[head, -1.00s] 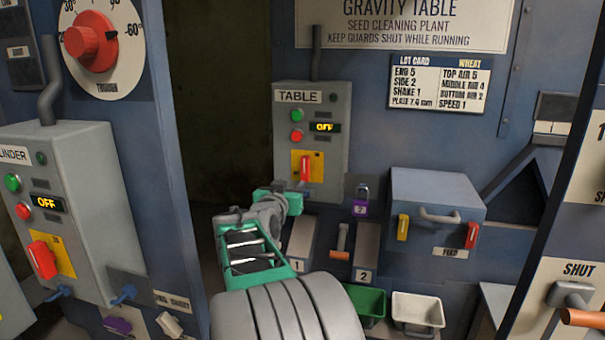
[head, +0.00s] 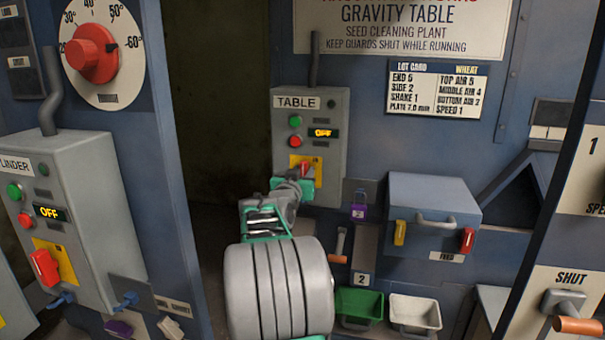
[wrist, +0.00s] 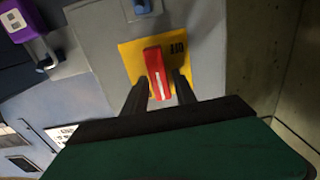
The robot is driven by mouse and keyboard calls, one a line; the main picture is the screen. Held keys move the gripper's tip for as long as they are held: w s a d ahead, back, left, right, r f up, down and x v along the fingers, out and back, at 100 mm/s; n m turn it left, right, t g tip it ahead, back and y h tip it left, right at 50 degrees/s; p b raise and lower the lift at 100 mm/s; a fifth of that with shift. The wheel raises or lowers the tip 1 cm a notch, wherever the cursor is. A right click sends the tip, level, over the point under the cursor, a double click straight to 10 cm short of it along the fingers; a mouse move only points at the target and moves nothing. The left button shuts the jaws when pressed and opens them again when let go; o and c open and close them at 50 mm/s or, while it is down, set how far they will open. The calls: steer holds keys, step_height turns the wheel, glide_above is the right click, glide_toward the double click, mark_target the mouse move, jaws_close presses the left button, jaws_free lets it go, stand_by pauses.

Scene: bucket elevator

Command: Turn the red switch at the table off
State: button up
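The red switch (head: 307,167) is a red handle on a yellow plate, low on the grey TABLE box (head: 333,150). My gripper (head: 303,184) is in front of it and hides its lower part. In the wrist view, which is turned over, the red switch (wrist: 155,68) stands nearly in line with the box, with a white mark at one end. The dark fingers of my gripper (wrist: 162,82) are apart, one on each side of the handle. Whether they touch it I cannot tell. The box's display (head: 322,133) reads OFF.
A similar CYLINDER box (head: 95,185) with its own red switch (head: 45,267) stands at the left. A purple padlock (head: 359,211) hangs right of the TABLE box. The FEED box (head: 430,195) and green and white bins (head: 358,305) are further right and below.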

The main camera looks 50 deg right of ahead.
jaws_close()
steer(key=shift+f+n+b, duration=0.1)
steer(key=shift+n+b, duration=0.25)
steer(key=shift+n, duration=0.05)
steer(key=n+b, duration=0.1)
steer(key=n, duration=0.1)
steer(key=shift+w+a+f+n+b, duration=0.1)
steer(key=shift+w+n+b, duration=0.05)
steer(key=shift+n+b, duration=0.25)
steer(key=n, duration=0.4)
steer(key=n+b, duration=0.1)
steer(key=n, duration=0.9)
steer(key=shift+w+a+f, duration=0.15)
steer(key=shift+w+f, duration=0.2)
steer(key=shift+n, duration=0.3)
steer(key=shift+o, duration=1.4)
jaws_free()
